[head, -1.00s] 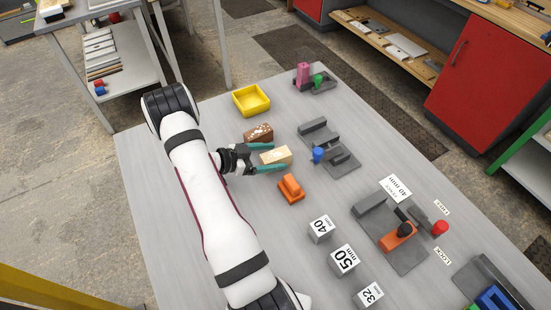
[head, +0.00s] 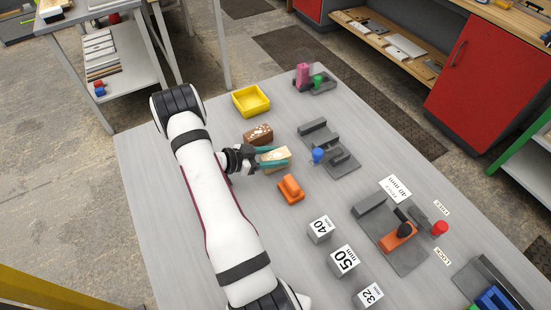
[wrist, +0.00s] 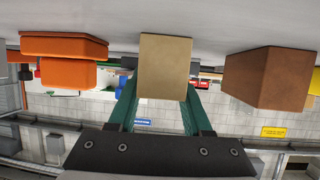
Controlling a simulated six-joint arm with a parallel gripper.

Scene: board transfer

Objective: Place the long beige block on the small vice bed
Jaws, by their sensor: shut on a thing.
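The long beige block (head: 274,158) is between the green fingers of my gripper (head: 272,158), which is shut on it. In the wrist view the block (wrist: 165,65) stands between the two fingers (wrist: 163,105), which press on its sides. I cannot tell whether it is clear of the table. A small grey vice bed (head: 345,166) with a blue knob (head: 318,155) and grey jaws lies to the right of the block. Its bed shows no block on it.
A brown block (head: 258,134) lies just behind my gripper and an orange block (head: 290,189) in front. A yellow tray (head: 251,100) stands further back. A larger vice (head: 407,256), labelled cubes (head: 344,260) and a vice with a pink block (head: 302,75) stand around.

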